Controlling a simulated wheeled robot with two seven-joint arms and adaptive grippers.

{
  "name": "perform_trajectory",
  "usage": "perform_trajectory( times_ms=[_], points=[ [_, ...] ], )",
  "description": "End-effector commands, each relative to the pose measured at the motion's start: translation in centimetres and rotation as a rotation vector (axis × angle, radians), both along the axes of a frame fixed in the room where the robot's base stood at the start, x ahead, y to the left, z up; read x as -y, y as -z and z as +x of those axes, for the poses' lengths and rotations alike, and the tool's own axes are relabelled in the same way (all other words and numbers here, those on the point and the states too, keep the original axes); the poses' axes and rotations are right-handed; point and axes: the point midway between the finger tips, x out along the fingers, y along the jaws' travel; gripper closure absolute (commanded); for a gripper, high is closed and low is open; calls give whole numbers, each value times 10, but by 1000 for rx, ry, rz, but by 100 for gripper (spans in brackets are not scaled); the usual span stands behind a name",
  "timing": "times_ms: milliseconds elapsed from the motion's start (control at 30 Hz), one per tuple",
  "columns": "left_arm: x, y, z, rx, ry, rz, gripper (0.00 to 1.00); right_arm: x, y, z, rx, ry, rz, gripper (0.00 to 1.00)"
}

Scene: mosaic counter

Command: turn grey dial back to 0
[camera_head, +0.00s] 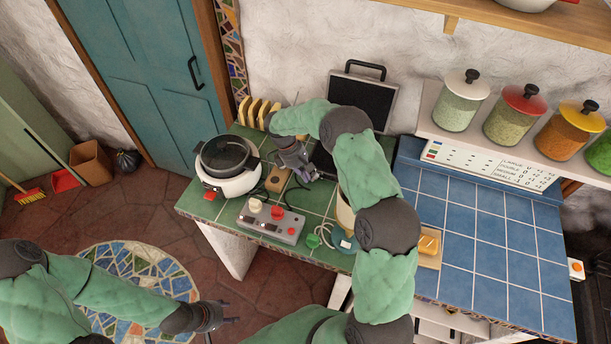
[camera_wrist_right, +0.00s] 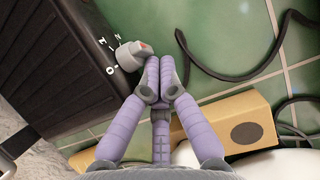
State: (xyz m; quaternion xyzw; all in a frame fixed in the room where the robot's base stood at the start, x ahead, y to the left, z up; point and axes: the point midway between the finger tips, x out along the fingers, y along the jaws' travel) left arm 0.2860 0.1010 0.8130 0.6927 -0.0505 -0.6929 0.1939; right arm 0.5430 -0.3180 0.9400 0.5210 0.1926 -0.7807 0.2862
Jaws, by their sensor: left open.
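The grey dial (camera_wrist_right: 130,56) shows in the right wrist view, on the edge of a dark ribbed appliance (camera_wrist_right: 50,65). White marks, including a 0, are printed beside it. The dial's red mark is on the side away from the 0. My right gripper (camera_wrist_right: 160,72) has its purple fingers together, just right of the dial, with nothing seen between them; I cannot tell whether they touch the dial. In the head view this gripper (camera_head: 304,174) is by the open black grill (camera_head: 362,100), and the dial is hidden. My left gripper (camera_head: 226,314) is open and empty, over the floor.
A tan block (camera_wrist_right: 225,122) and dark cable (camera_wrist_right: 215,72) lie near my right gripper. A white cooker (camera_head: 232,186), toast rack (camera_head: 262,110) and grey control box (camera_head: 272,221) share the green counter. The blue tiled counter (camera_head: 490,235) is mostly clear.

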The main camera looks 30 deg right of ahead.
Motion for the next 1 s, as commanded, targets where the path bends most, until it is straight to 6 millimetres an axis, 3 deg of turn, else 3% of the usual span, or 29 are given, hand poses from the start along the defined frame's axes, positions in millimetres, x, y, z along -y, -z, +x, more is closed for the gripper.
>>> perform_trajectory(
  times_ms=[200, 1000],
  points=[
    [0, 10, 0, 0, 0, 0, 51, 5, 7, 3, -109, 1, -106, 100],
    [0, 16, 0, 0, 0, 0, 51, 4, 12, 3, -112, -1, -108, 100]
  ],
)
